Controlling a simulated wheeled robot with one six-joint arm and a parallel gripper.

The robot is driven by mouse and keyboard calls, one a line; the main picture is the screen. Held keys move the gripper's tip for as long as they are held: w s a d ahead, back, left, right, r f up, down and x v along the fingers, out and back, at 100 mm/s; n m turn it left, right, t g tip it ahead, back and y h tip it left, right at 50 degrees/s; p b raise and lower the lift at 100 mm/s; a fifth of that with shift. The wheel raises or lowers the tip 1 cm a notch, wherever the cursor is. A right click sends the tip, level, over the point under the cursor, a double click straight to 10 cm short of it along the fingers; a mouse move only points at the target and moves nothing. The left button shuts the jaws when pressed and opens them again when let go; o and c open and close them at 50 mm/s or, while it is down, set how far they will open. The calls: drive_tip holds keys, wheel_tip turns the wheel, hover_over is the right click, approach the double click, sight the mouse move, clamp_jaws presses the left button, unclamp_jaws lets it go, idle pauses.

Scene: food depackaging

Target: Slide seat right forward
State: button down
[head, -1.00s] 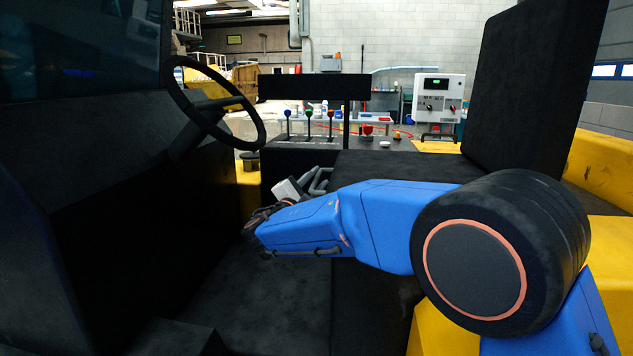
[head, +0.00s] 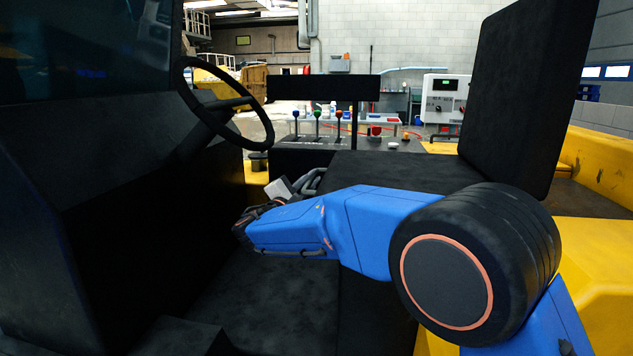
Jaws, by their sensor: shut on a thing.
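The black seat has an upright backrest (head: 520,95) at the right and a flat cushion (head: 400,172) reaching left toward the steering wheel side. My blue arm crosses in front of the cushion. My gripper (head: 246,224) is at the cushion's front end, low on the left, and is shut on a part of the seat. The fingertips are small and dark against the black surfaces, and the exact contact is hard to see.
A steering wheel (head: 222,105) and dark dashboard (head: 90,190) stand at the left. A lever console (head: 300,158) with coloured knobs lies beyond the seat. Dark floor (head: 260,300) is open below my arm. Yellow bodywork (head: 600,260) is at the right.

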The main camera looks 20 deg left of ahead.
drive_tip(key=shift+s+a, duration=0.1)
drive_tip(key=shift+a, duration=0.1)
drive_tip(key=c, duration=1.8)
unclamp_jaws()
drive_tip(key=shift+a, duration=0.15)
drive_tip(key=shift+s, duration=0.1)
drive_tip(key=v, duration=1.7)
drive_tip(key=shift+s+f, duration=0.1)
drive_tip(key=shift+s, duration=0.05)
